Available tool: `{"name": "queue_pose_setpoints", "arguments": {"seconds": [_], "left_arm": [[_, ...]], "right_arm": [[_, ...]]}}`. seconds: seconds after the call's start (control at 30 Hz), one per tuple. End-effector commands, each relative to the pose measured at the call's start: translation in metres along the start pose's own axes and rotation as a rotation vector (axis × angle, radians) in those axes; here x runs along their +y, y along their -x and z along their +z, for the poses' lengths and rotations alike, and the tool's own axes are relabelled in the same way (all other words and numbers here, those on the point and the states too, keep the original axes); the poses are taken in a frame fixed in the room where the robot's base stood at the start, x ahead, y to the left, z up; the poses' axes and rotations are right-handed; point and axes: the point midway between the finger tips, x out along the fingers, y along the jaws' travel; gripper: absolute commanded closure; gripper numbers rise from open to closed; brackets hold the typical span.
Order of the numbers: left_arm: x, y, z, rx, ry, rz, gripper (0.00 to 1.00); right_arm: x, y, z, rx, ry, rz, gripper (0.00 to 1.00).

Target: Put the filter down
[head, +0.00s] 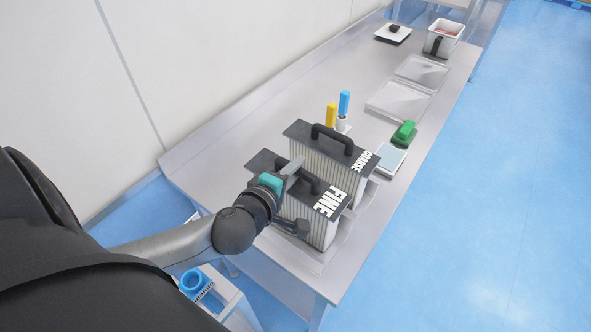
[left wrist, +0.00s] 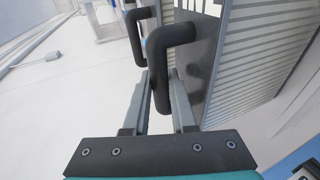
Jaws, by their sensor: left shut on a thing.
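The filter marked FINE (head: 322,234) is a pleated, pale block with a dark top plate, upright at the near end of the table. My left gripper (head: 296,175) is shut on its black handle, which shows between the fingers in the left wrist view (left wrist: 168,50). A tray (head: 318,262) lies beneath the filter; I cannot tell whether the filter's base touches it. The filter marked COARSE (head: 354,178) stands upright just behind, very close to the FINE one. My right gripper is not in view.
A yellow-handled tool (head: 331,115) and a blue-handled one (head: 344,104) stand behind the filters. A green object (head: 404,133) and a pale pad (head: 389,159) lie to the right. Flat trays (head: 400,100), a scale (head: 393,35) and a white bin (head: 443,40) are farther back.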

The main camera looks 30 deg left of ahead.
Motion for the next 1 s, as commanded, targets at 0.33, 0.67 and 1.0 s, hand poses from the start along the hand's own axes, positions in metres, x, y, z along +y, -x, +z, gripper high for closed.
{"name": "queue_pose_setpoints", "arguments": {"seconds": [0.33,0.67,1.0], "left_arm": [[-0.002,-0.001,0.0,-0.001,0.0,0.0,0.48],[-0.002,0.0,0.0,0.0,0.001,-0.004,0.46],[-0.003,0.039,0.001,-0.002,0.0,-0.007,0.46]], "right_arm": [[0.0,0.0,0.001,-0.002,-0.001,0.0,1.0],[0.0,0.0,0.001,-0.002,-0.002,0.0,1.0],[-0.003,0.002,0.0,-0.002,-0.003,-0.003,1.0]]}}
